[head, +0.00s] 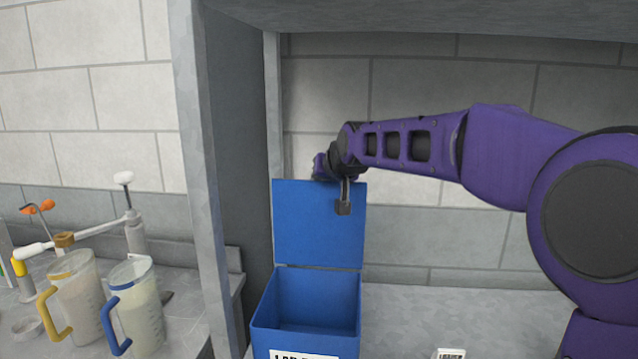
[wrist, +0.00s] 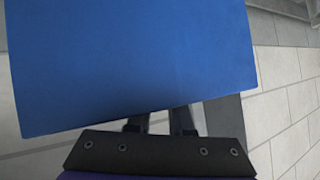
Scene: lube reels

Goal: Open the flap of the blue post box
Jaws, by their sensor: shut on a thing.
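The blue post box (head: 308,338) stands on the grey surface at the lower middle of the head view, with a label on its front partly cut off by the picture edge. Its blue flap (head: 315,232) stands upright at the back, and the inside of the box shows. The flap fills much of the wrist view (wrist: 130,60). My gripper (head: 344,207) is at the flap's upper right part, shut on the flap, with a finger in front of it. In the wrist view the fingers (wrist: 160,124) are mostly hidden behind the flap's edge.
A grey upright panel (head: 225,150) stands close to the left of the box. Left of it are two measuring jugs (head: 138,300) and a pump-like tool (head: 130,220). A small labelled item (head: 450,354) lies at the lower right.

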